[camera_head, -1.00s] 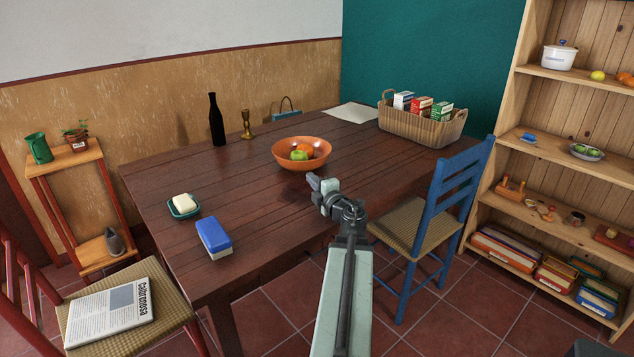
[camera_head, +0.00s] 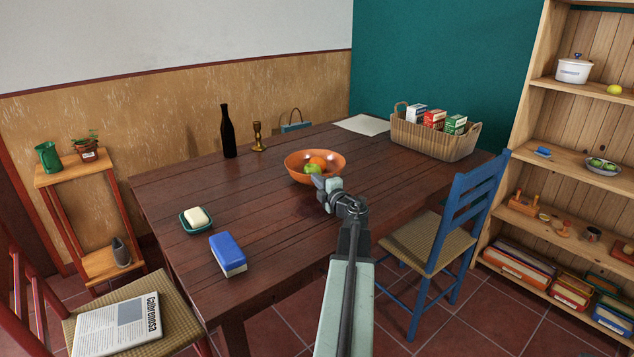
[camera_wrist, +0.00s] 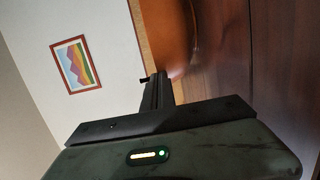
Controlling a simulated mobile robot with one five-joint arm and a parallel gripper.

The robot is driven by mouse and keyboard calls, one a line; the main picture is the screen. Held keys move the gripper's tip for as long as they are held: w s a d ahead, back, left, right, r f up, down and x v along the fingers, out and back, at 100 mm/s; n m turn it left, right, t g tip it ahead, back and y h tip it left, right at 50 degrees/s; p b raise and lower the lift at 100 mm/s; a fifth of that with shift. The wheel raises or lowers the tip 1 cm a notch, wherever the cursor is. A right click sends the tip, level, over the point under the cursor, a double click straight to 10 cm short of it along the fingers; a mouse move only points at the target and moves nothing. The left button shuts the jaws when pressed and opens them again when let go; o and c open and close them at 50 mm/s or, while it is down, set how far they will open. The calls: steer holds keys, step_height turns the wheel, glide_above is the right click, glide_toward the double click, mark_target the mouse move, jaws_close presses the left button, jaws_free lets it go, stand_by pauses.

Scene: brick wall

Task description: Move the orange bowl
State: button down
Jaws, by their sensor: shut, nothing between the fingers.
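The orange bowl (camera_head: 294,170) stands upright on the dark wooden table (camera_head: 250,220). It holds a green fruit and an orange fruit. My gripper (camera_head: 319,182) is shut and empty at the near right side of the bowl, and its tip overlaps the bowl's rim in the head view. In the wrist view the bowl (camera_wrist: 168,35) is large and close, just beyond the gripper (camera_wrist: 150,80). I cannot tell whether the fingers touch the bowl.
A dark bottle (camera_head: 228,132) and a brass candlestick (camera_head: 258,138) stand behind the bowl. A basket of boxes (camera_head: 430,138) stands right. A soap dish (camera_head: 188,226) and a blue-topped block (camera_head: 228,252) lie left. A blue chair (camera_head: 450,220) stands at the right edge.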

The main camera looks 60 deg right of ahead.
mark_target(333, 172)
steer(key=w+d, duration=0.1)
steer(key=d, duration=0.3)
steer(key=w+d, duration=0.1)
steer(key=d, duration=0.4)
steer(key=w+d, duration=0.1)
steer(key=d, duration=0.3)
steer(key=shift+w+d, duration=0.2)
steer(key=shift+d, duration=0.15)
steer(key=shift+a, duration=0.1)
steer(key=a, duration=0.4)
steer(key=shift+s, duration=0.35)
steer(key=v, duration=1)
steer(key=shift+s, duration=0.15)
steer(key=shift+d, duration=0.1)
